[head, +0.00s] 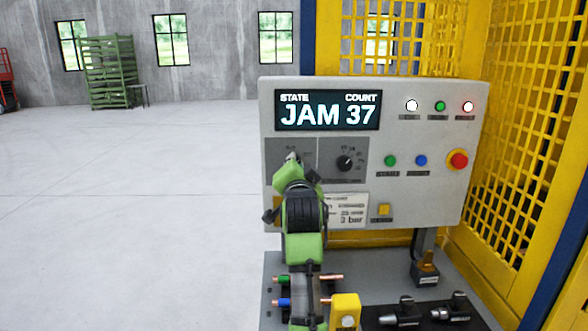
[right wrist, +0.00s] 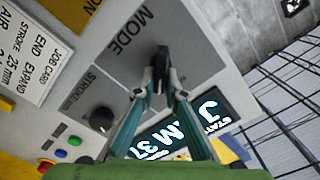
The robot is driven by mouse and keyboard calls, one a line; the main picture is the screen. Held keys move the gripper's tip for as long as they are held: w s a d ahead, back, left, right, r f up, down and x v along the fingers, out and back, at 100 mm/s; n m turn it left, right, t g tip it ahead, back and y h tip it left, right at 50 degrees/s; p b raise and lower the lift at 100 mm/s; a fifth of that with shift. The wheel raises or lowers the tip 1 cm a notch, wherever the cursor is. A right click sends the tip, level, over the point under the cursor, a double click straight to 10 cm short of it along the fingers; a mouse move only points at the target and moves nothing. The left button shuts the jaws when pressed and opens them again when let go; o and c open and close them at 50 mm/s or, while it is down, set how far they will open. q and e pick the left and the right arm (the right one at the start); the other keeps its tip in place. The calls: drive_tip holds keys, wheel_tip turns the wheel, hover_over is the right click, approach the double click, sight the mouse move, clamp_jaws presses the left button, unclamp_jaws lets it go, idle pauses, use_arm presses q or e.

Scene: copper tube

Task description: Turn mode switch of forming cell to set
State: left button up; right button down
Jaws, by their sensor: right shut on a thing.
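The forming cell's control panel (head: 420,205) stands ahead in the head view, with a display (head: 327,110) reading STATE JAM, COUNT 37. The mode switch (right wrist: 161,62) is a dark knob under the word MODE in the right wrist view. My right gripper (right wrist: 160,82) is shut on that switch, with a finger on each side of it. In the head view my right gripper (head: 292,165) covers most of the switch, so its setting cannot be read. My left gripper is not in view.
The stroke knob (head: 345,162) sits just right of the mode switch. A red emergency stop (head: 457,160) and green and blue buttons are further right. Below is a bench with copper tubes (head: 330,277) and black tools (head: 405,312). Yellow mesh guarding (head: 530,120) closes the right side.

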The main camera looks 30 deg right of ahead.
sight(296, 123)
drive_tip(key=shift+f+m, duration=0.15)
drive_tip(key=shift+m, duration=1.05)
drive_tip(key=shift+d, duration=0.1)
drive_tip(key=c, duration=2.1)
unclamp_jaws()
wheel_tip(296, 123, up, 10)
